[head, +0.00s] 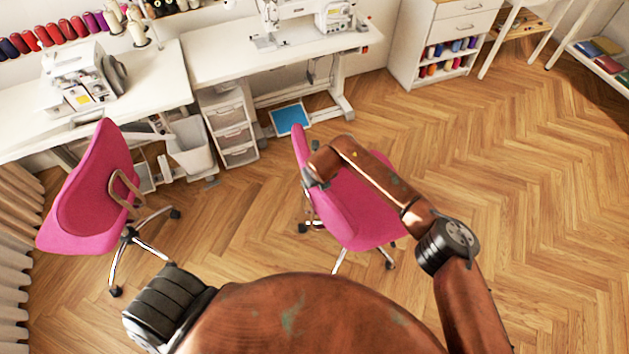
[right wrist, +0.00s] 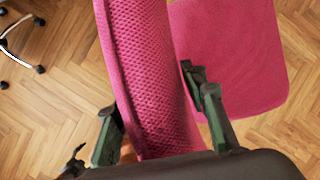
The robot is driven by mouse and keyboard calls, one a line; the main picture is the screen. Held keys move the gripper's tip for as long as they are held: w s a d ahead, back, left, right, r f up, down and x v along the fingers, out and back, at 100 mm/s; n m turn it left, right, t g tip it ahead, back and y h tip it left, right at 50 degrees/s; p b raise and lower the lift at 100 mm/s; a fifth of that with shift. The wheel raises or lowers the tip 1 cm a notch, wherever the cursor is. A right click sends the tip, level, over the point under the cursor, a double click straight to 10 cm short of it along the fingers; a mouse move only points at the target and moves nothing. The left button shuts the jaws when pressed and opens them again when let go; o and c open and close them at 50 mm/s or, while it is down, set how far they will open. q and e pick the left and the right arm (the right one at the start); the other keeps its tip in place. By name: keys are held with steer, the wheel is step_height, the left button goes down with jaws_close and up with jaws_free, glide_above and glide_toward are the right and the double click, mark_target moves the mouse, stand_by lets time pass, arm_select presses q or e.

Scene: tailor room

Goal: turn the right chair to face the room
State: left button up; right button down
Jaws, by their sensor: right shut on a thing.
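The right chair (head: 362,217) is pink with a wheeled metal base. It stands in the middle of the head view, its backrest (head: 299,150) on the left and its seat reaching to the right. In the right wrist view the backrest (right wrist: 140,65) runs between the fingers and the seat (right wrist: 232,50) lies beyond to the right. My right gripper (head: 308,182) is at the backrest; in the wrist view its fingers (right wrist: 160,115) stand on both sides of the backrest edge, shut on it. My left gripper is not in view.
Another pink chair (head: 90,195) stands at the left. White sewing tables (head: 210,45) line the back, with a drawer unit (head: 228,125), a bin (head: 190,148) and a pedal mat (head: 289,118) below. A white cabinet (head: 445,45) is at the back right. The wooden floor on the right (head: 530,190) is clear.

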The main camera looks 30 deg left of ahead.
steer(key=c, duration=1.2)
jaws_free()
steer(key=v, duration=1.2)
steer(key=shift+f, duration=0.1)
